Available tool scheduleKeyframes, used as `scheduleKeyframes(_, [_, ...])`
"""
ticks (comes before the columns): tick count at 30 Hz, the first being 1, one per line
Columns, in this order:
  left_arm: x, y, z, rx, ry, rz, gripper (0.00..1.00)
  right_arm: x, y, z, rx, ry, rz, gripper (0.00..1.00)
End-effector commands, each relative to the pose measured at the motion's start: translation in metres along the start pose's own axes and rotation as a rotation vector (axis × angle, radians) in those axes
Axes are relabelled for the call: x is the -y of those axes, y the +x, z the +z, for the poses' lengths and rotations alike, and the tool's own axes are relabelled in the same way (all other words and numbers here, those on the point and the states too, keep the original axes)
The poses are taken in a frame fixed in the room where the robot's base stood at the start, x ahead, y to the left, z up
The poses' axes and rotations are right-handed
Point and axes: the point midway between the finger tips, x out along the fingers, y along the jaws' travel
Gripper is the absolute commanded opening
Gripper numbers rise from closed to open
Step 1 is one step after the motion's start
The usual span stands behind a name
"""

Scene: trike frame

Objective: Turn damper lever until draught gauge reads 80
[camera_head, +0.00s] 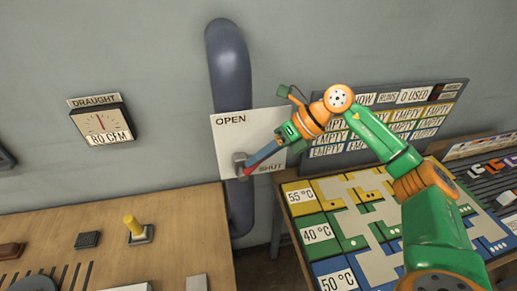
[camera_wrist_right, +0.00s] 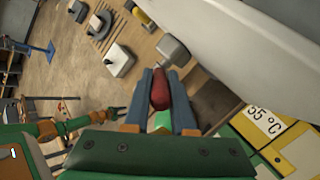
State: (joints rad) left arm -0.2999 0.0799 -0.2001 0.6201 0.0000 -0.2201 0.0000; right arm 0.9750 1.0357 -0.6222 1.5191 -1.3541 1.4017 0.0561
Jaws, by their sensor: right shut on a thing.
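The damper lever has a grey hub (camera_head: 240,164) and a red handle (camera_head: 249,171) on a white plate marked OPEN above and SHUT at lower right. The handle lies near the SHUT end. My right gripper (camera_head: 251,167) is shut on the red handle, which shows between its blue fingers in the wrist view (camera_wrist_right: 160,92). The draught gauge (camera_head: 99,121) on the wall is labelled 80 CFM; its red needle points up, slightly left. My left gripper (camera_wrist_right: 116,112) shows small at the left of the wrist view; its jaws are too small to judge.
A dark pipe (camera_head: 229,65) runs behind the plate. A wooden bench (camera_head: 180,215) with a yellow-topped control (camera_head: 133,226) stands at lower left. A coloured board (camera_head: 330,220) and a panel of EMPTY cards (camera_head: 348,143) are at right.

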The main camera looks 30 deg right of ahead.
Motion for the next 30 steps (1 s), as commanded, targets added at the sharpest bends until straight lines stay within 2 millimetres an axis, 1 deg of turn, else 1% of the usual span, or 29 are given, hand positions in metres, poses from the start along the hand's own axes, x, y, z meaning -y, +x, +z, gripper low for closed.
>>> scheduleKeyframes(1, [0.0002,-0.0042,-0.0004,0.0,0.0,0.0,0.5,-0.0018,-0.0025,0.0023,-0.001,-0.003,-0.006,0.0])
scheduleKeyframes(3, [0.0002,-0.0054,-0.0005,0.0,0.0,0.0,0.5,-0.0015,-0.0023,0.0021,-0.005,-0.004,-0.013,0.0])
scheduleKeyframes(17, [0.0003,-0.0057,-0.0005,0.0,0.0,0.0,0.5,-0.0004,-0.0014,0.0014,-0.01,-0.005,-0.021,0.0])
scheduleKeyframes(18, [0.0003,-0.0057,-0.0005,0.0,0.0,0.0,0.5,-0.0003,-0.0014,0.0014,-0.01,-0.005,-0.021,0.34])
scheduleKeyframes(20, [0.0003,-0.0057,-0.0005,0.0,0.0,0.0,0.5,-0.0003,-0.0014,0.0013,-0.01,-0.005,-0.021,0.5])
scheduleKeyframes(21, [0.0003,-0.0057,-0.0005,0.0,0.0,0.0,0.5,-0.0003,-0.0013,0.0012,-0.011,-0.005,-0.021,0.53])
scheduleKeyframes(28, [0.0003,-0.0055,-0.0004,0.0,0.0,0.0,0.5,-0.0002,-0.0012,0.0008,-0.012,-0.004,-0.021,0.53])
scheduleKeyframes(30, [0.0002,-0.0024,-0.0001,0.0,0.0,0.0,0.5,0.0008,-0.0045,0.0006,-0.011,-0.004,-0.022,0.53])
